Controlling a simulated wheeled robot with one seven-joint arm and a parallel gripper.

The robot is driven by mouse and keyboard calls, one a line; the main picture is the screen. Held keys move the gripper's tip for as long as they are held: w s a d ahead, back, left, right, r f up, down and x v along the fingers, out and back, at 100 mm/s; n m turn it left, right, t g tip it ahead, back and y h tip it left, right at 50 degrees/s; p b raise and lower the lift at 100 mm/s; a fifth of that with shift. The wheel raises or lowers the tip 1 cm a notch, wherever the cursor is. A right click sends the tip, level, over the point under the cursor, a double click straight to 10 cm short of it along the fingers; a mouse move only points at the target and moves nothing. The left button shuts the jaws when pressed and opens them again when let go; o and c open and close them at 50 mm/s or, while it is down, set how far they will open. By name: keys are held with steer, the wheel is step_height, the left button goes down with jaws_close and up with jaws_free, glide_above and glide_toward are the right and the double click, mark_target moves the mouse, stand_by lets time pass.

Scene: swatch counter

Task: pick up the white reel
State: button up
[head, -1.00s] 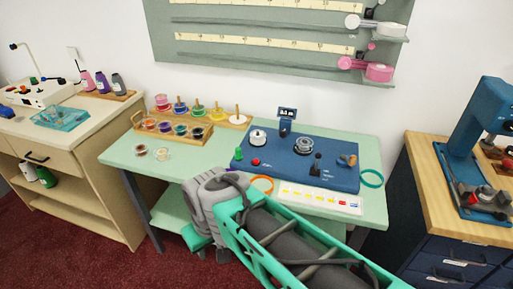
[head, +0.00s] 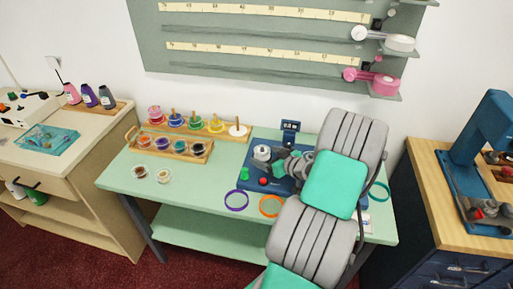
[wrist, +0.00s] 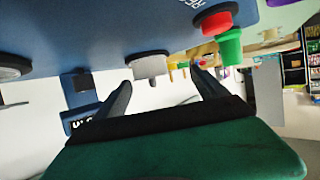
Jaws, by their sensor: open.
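The white reel (head: 238,130) sits low around the rightmost peg of the wooden rack at the back of the green table. Reels in pink, blue, green and yellow stand on the pegs to its left. My gripper (head: 279,160) is open and empty, over the blue device, to the right of and nearer than the white reel. In the wrist view, my two fingers (wrist: 163,88) are apart, with a pale round knob of the device beyond them. The white reel cannot be told clearly there.
The blue device (head: 254,180) carries a pale knob (head: 262,153), a red button (head: 263,181) and a green knob (head: 244,174) near my gripper. A wooden tray (head: 177,150) of small pots stands in front of the rack. Purple (head: 236,199) and orange rings lie at the front.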

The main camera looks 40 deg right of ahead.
mark_target(263, 151)
steer(key=shift+h, duration=0.3)
steer(key=w, duration=0.1)
steer(key=w+d+f+p, duration=0.1)
steer(key=w+d, duration=0.1)
steer(key=shift+w+f+p, duration=0.35)
steer(key=shift+f+p, duration=0.05)
steer(key=shift+w+a+f, duration=0.1)
steer(key=shift+w+f, duration=0.05)
steer(key=shift+w, duration=0.15)
steer(key=shift+c, duration=0.5)
steer(key=c, duration=1.3)
